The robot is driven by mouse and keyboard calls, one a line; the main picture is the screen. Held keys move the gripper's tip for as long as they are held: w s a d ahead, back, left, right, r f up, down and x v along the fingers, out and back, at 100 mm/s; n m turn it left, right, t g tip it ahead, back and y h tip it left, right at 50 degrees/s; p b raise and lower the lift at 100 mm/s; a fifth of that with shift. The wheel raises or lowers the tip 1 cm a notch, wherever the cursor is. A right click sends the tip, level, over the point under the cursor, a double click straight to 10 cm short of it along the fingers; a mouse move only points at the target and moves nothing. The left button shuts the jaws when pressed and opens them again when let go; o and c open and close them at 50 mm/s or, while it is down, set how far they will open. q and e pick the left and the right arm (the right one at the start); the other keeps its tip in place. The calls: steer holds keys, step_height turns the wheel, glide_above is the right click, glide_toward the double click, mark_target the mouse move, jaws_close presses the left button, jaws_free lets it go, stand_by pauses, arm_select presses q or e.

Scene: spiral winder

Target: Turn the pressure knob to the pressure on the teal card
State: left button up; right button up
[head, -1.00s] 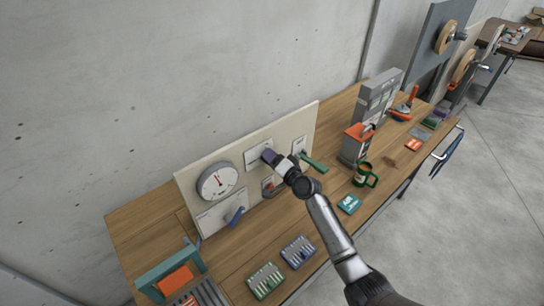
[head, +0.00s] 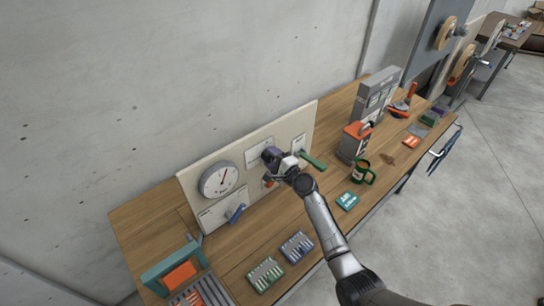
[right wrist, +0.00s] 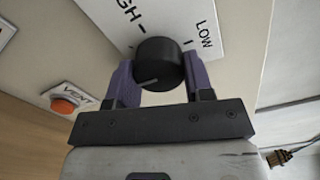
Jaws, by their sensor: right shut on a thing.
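The black pressure knob (right wrist: 158,64) shows in the right wrist view on a white plate marked HIGH and LOW. My right gripper (head: 271,157) is shut on it, one purple finger on each side; in the head view the gripper hides the knob. The round gauge (head: 220,180) is left of the gripper on the pale panel, its red needle pointing up and to the right. The teal card (head: 347,201) lies flat on the bench; its white print is too small to read fully. My left gripper is not in view.
The panel (head: 300,122) also bears a blue lever (head: 235,213), a green handle (head: 312,160) and an orange VENT button (right wrist: 64,104).

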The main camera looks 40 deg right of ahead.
steer(key=shift+m, duration=0.4)
stand_by(0.3)
steer(key=o, duration=0.9)
steer(key=shift+s, duration=0.5)
steer(key=shift+s+d+p, duration=0.15)
steer(key=shift+s+p, duration=0.15)
steer(key=shift+s, duration=6.1)
